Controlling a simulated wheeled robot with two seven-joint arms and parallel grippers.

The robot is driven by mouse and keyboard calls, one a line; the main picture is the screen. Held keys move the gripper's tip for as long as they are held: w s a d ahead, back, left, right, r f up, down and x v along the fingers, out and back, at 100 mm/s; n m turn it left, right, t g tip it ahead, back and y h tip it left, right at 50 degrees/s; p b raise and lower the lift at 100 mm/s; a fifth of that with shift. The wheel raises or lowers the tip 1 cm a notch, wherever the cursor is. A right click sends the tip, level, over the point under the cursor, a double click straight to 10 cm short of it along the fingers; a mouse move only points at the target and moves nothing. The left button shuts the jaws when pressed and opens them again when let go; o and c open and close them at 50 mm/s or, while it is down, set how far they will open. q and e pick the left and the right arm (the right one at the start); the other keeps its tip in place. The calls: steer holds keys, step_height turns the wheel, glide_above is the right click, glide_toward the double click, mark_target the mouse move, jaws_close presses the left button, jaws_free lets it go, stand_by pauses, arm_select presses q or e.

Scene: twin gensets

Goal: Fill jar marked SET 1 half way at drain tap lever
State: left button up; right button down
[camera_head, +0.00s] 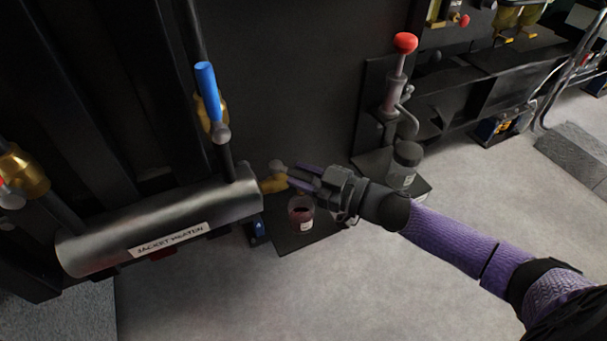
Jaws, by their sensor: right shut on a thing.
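A small clear jar (301,213) stands upright on a dark plate (325,232) below the brass drain tap (271,185). Dark reddish liquid shows in it, with a pale label low on its front; the label's words and the exact level are too small to read. The tap sticks out from the right end of the grey jacket heater cylinder (160,222). My right gripper (293,177) comes in from the right above the jar, its fingers shut on the tap's lever, which they mostly hide. My left gripper is out of view.
A blue-handled valve (208,92) stands above the cylinder. A red-knobbed pump (397,75) and a dark-lidded jar (405,165) are at the right, close behind my right forearm. Dark panels fill the back; grey floor (400,290) is open in front.

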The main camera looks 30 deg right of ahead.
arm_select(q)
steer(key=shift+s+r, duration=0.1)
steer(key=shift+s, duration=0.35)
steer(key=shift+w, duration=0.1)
